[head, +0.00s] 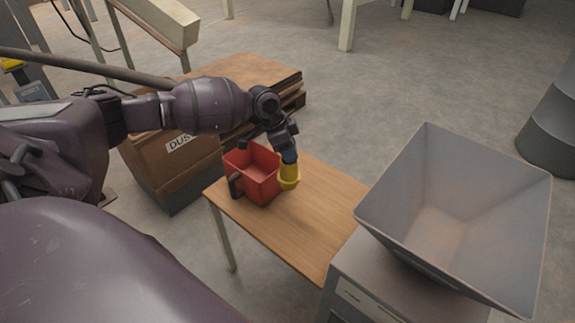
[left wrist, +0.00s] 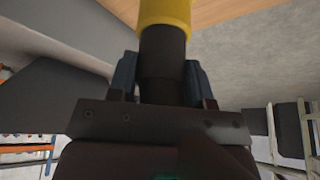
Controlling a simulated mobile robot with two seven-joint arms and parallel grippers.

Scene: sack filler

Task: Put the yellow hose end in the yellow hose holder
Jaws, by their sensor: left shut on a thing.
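My left gripper (head: 288,158) is shut on the yellow hose end (head: 289,176), by the dark part above its yellow part. The left wrist view shows this hose end (left wrist: 164,50) between the blue-grey fingers, its yellow part pointing away from the palm. In the head view the yellow part is low over the wooden table, just right of a red bin; I cannot tell if it touches either. A yellow part (head: 11,64) on a grey unit shows at the far left edge, but I cannot tell if it is the yellow hose holder. My right gripper is not in view.
The red bin (head: 252,172) with a dark handle stands on the wooden table (head: 300,222). A large grey hopper (head: 450,215) is at the table's right. A brown box marked DUST (head: 160,165) is behind left. The table's middle is clear.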

